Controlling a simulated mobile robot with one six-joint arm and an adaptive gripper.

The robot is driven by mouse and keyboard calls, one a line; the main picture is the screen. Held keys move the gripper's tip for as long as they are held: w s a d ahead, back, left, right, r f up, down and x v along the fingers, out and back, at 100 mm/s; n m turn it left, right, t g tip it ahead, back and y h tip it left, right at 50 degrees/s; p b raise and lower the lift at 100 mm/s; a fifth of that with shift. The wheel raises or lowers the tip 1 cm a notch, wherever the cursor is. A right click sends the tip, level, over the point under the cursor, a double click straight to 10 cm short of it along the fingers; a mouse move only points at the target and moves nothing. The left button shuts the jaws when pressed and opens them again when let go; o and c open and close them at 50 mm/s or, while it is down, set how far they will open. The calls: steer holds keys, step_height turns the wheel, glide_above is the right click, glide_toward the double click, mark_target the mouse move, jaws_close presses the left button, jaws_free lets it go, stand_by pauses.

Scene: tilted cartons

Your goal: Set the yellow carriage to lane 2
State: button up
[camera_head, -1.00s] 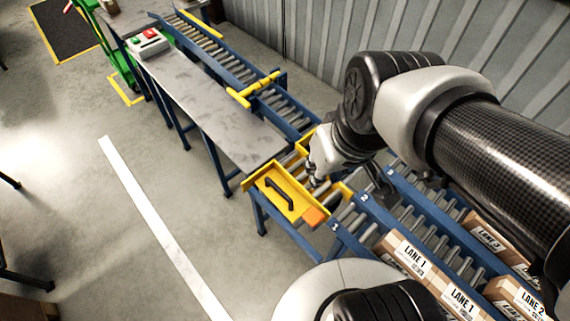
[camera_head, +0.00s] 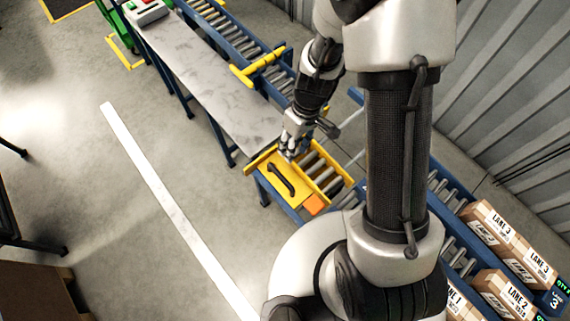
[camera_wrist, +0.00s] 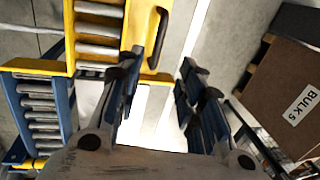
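The yellow carriage (camera_head: 272,188) sits at the end of the steel bench, with a black bar handle (camera_head: 283,181) on its flat plate, rollers beside the plate and an orange block (camera_head: 314,204) at its near corner. In the wrist view the carriage (camera_wrist: 139,62) is at upper left and its handle (camera_wrist: 158,40) lies just beyond the fingertips. My gripper (camera_head: 292,146) is over the carriage's far end; in the wrist view the gripper (camera_wrist: 162,68) is open, with nothing between its fingers. My arm hides the lane entrances, so I cannot tell which lane the carriage faces.
Roller lanes at lower right hold cartons labelled Lane 3 (camera_head: 489,222) and Lane 2 (camera_head: 503,294). A blue-framed feed conveyor (camera_head: 235,38) runs behind the steel bench (camera_head: 205,80). A BULK 5 carton (camera_wrist: 285,95) is at right in the wrist view. Open floor lies left.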

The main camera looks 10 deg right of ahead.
mark_target(284, 179)
steer(key=a+f+b, duration=0.1)
steer(key=f+b, duration=0.1)
steer(key=f, duration=0.3)
steer(key=s+f+b, duration=0.1)
steer(key=f+b, duration=0.1)
steer(key=f, duration=0.4)
steer(key=s+a+f+b, duration=0.1)
steer(key=f, duration=0.4)
steer(key=shift+a+f+b, duration=0.15)
steer(key=shift+a+b, duration=0.15)
steer(key=shift+b, duration=0.1)
jaws_close()
